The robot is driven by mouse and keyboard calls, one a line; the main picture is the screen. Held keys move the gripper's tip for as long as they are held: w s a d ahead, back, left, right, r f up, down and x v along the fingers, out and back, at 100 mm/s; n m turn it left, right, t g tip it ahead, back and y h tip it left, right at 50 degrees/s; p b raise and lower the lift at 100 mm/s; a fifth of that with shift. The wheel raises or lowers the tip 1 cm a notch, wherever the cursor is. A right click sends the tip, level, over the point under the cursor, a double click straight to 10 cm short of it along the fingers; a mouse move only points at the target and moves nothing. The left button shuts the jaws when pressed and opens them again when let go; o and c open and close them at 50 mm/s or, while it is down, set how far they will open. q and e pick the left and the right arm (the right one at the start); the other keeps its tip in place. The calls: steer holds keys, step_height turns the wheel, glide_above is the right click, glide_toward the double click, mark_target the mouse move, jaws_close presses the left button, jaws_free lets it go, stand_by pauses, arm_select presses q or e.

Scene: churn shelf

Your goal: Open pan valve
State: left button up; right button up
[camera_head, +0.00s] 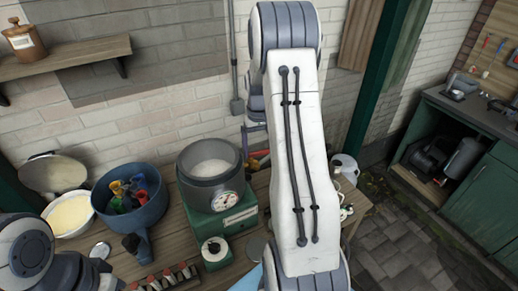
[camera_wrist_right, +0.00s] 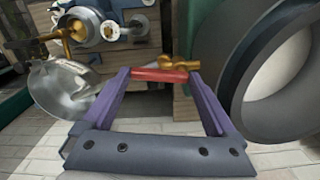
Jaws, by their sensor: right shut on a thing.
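In the right wrist view, a brass valve (camera_wrist_right: 182,64) with a red lever (camera_wrist_right: 158,76) lies straight ahead. My right gripper (camera_wrist_right: 159,74) has its purple fingers on either side of the red lever and is shut on it. In the head view, my right gripper (camera_head: 257,160) shows only partly beside my white arm, which hides most of the valve area. A dark round pan with a gauge (camera_head: 226,200) stands on a green base left of the gripper. My left arm enters at the lower left; its gripper is not visible.
A blue tub (camera_head: 145,219) with coloured scoops and a white bowl (camera_head: 73,230) stand to the left on the wooden table. In the wrist view, a large grey ring-shaped body (camera_wrist_right: 240,90) is close on the right and a shiny metal dish (camera_wrist_right: 62,92) on the left.

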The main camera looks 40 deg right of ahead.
steer(key=shift+w+d+n, duration=0.1)
steer(key=shift+w+n, duration=0.15)
steer(key=shift+n, duration=0.75)
steer(key=shift+r, duration=0.1)
steer(key=o, duration=1)
step_height(320, 180, up, 10)
steer(key=b, duration=0.2)
steer(key=shift+r+b, duration=0.25)
steer(key=shift+b, duration=0.05)
